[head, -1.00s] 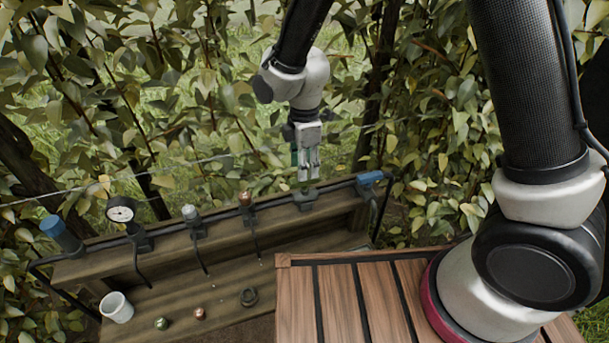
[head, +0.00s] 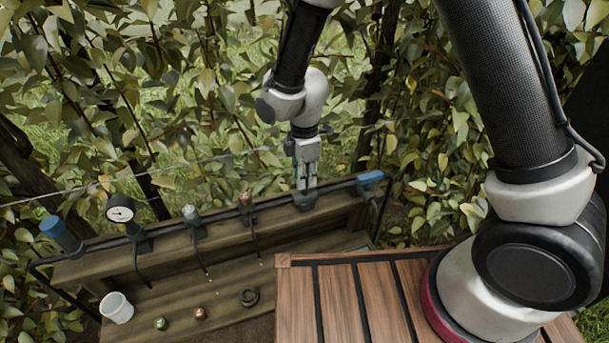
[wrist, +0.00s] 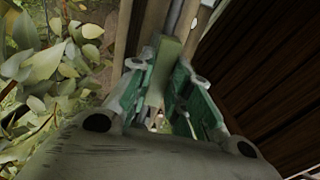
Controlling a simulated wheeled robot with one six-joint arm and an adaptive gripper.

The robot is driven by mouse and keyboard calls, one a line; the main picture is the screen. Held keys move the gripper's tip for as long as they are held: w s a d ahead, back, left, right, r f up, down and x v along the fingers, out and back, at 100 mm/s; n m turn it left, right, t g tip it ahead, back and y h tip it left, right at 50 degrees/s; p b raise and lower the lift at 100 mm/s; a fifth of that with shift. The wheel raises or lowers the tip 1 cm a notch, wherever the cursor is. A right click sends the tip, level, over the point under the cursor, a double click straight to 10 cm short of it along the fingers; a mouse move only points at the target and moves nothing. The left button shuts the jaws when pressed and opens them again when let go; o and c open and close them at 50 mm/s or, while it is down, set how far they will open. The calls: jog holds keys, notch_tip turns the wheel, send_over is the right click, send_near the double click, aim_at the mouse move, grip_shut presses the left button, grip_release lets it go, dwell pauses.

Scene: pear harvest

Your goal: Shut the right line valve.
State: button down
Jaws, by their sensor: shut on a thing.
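The valve (head: 305,202) is a dark fitting on the pipe along the top of the wooden rack, toward its right end. My gripper (head: 307,187) points down at it from above. In the wrist view, my gripper's two green-padded fingers (wrist: 165,95) are shut on an olive-green lever (wrist: 168,60), with one pad on each side. In the head view the fingers cover most of the lever, so its angle to the pipe is hard to tell.
A blue-ended fitting (head: 370,178) stands close to the right. Emitters (head: 191,215), a pressure gauge (head: 121,214) and a blue cylinder (head: 53,226) lie to the left. A white cup (head: 117,307) and small parts sit on the lower shelf. A wire and foliage are behind.

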jog(key=shift+m, duration=0.3)
jog(key=m, duration=0.3)
jog(key=shift+m, duration=0.3)
jog(key=m, duration=0.4)
jog(key=shift+m, duration=0.3)
jog(key=m, duration=0.4)
jog(key=shift+m, duration=2.5)
jog(key=c, duration=1.3)
grip_release()
